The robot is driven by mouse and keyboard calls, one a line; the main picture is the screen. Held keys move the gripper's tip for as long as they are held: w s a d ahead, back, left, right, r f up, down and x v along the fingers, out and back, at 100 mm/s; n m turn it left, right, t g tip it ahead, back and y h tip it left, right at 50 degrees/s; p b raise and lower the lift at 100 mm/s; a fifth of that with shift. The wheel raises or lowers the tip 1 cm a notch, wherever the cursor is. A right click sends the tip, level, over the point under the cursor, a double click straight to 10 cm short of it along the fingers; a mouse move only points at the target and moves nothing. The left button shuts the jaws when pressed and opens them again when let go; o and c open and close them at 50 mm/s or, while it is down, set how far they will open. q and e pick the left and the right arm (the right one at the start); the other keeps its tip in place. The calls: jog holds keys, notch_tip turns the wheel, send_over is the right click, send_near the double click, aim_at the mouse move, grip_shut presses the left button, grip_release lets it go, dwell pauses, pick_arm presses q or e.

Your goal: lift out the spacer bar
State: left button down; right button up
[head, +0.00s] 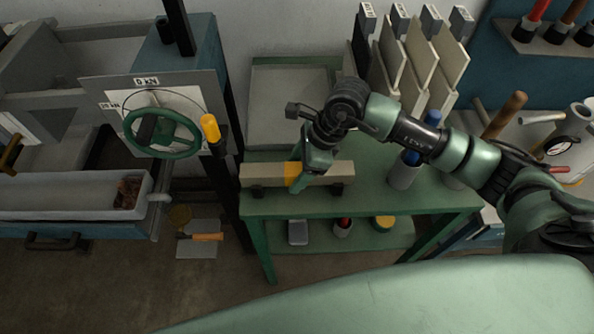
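The spacer bar (262,172) is most likely the long beige bar with a yellow-orange band, lying level along the front of the green bench (400,206). It sits at two small black supports (338,188). My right gripper (299,176) reaches down from the right onto the middle of the bar, right beside the band. A green finger shows in front of the bar. The far finger is hidden, so whether the fingers are closed on the bar is unclear. My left gripper is out of view.
A grey tray (290,108) lies behind the bar. Tagged upright plates (420,52) stand at the back. Blue-topped containers (405,174) stand right of the bar. At left is a machine with a green handwheel (163,132) and a yellow handle (210,127). Small items sit on the lower shelf (320,236).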

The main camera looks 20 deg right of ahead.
grip_shut()
jog(key=shift+w+r, duration=0.15)
jog(key=shift+r, duration=0.1)
